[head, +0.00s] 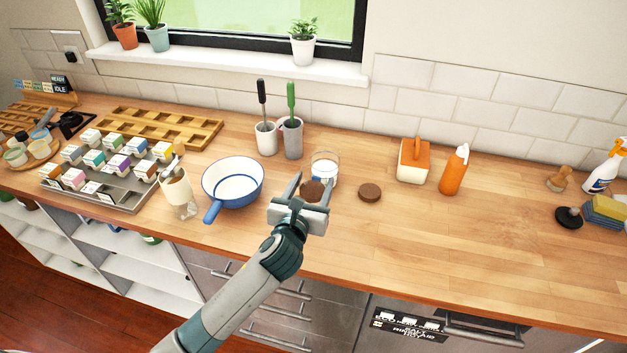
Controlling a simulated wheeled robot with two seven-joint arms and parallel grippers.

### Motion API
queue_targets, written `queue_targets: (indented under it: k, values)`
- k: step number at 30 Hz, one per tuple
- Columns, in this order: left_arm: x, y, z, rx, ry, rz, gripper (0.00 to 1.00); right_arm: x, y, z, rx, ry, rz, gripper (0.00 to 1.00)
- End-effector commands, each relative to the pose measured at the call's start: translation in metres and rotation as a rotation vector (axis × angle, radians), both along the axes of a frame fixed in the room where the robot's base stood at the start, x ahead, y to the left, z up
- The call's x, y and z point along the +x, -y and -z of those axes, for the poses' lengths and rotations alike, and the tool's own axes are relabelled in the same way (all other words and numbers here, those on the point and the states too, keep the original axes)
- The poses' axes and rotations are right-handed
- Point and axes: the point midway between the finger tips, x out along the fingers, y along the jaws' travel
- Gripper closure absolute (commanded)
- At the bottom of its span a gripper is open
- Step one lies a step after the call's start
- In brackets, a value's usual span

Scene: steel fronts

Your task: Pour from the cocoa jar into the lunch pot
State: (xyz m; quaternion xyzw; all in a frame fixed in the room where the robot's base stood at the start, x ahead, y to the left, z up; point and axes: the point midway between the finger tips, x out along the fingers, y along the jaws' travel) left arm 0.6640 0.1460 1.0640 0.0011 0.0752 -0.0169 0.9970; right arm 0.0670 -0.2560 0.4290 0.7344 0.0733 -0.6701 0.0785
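My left gripper (313,184) is over the front part of the counter, with one finger on each side of a small brown round thing, which I take for the cocoa jar (313,192). The brown fills the gap between the fingers. The gripper's body hides its lower part, so I cannot tell whether it touches the counter. Just behind stands a clear and white container with a thin wire-like rim, probably the lunch pot (325,167); the fingers partly overlap it. A flat brown disc like a lid (370,193) lies to the right. My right gripper is not in view.
A blue-handled white pan (233,182) stands close on the left, with a cream jug-like thing (175,187) beyond it. Utensil cups (291,139) stand behind. An orange-topped box (413,161) and orange bottle (454,170) are at right. The front right counter is clear.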

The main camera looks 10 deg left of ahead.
Motion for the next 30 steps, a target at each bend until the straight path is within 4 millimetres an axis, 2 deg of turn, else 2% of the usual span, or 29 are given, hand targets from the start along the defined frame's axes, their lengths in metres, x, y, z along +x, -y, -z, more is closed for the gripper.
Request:
queue_targets:
  k: [11,24,30]
  values:
    - [0.000,0.001,0.002,-0.016,0.001,0.001,0.72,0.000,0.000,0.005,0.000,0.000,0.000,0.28]
    - [0.000,0.009,0.013,-0.162,-0.003,0.001,0.72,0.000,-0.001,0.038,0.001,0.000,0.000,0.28]
    - [0.000,0.011,0.013,-0.198,-0.006,0.000,0.72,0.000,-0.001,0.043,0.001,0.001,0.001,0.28]
